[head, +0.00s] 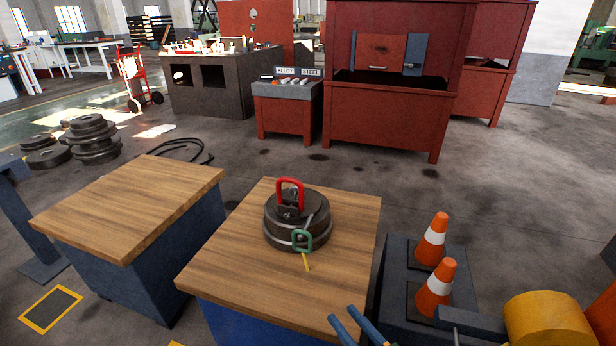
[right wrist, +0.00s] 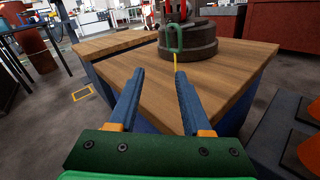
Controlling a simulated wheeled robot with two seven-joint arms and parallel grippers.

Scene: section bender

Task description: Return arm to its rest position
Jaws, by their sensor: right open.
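My right gripper (head: 345,316) shows at the bottom of the head view, just past the near right corner of the right wooden-topped table (head: 228,262). In the right wrist view its two blue fingers (right wrist: 160,74) are apart with nothing between them. A stack of dark round discs (head: 284,232) stands on that table, with a red handle (head: 290,192) on top and a green buckle (head: 302,241) on its near side. A thin yellow strip (head: 306,262) hangs below the buckle. The fingers are apart from the stack. My left gripper is not in view.
A second wooden-topped table (head: 130,205) stands to the left, with a gap between. Two orange cones (head: 433,240) stand on a dark block to the right of my gripper, near a yellow cylinder (head: 548,322). Red machines (head: 390,118) stand at the back beyond open floor.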

